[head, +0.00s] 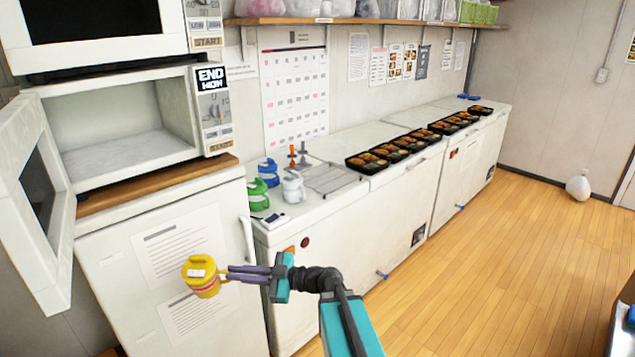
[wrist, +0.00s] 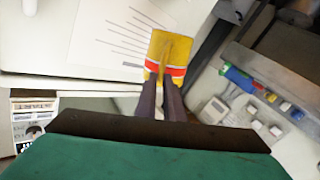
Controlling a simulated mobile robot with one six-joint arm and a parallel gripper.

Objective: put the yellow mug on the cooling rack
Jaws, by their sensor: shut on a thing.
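The yellow mug (head: 201,287), with a red band and a lid-like top, is held up in front of the white fridge front in the head view. My gripper (head: 222,273) is shut on it from the right. In the wrist view the mug (wrist: 158,47) is between the tips of my gripper (wrist: 160,82), and its band shows. The cooling rack (head: 330,180) is a grey wire grid on the white counter, right of the white mug-like container. It lies farther back and to the right of my gripper, and nothing shows on it.
Green (head: 258,195), blue (head: 268,172) and white (head: 293,187) containers stand left of the rack. Orange-handled tools (head: 292,157) stand behind it. Several black bento trays (head: 368,164) line the counter to its right. An open microwave door (head: 38,200) juts out at left.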

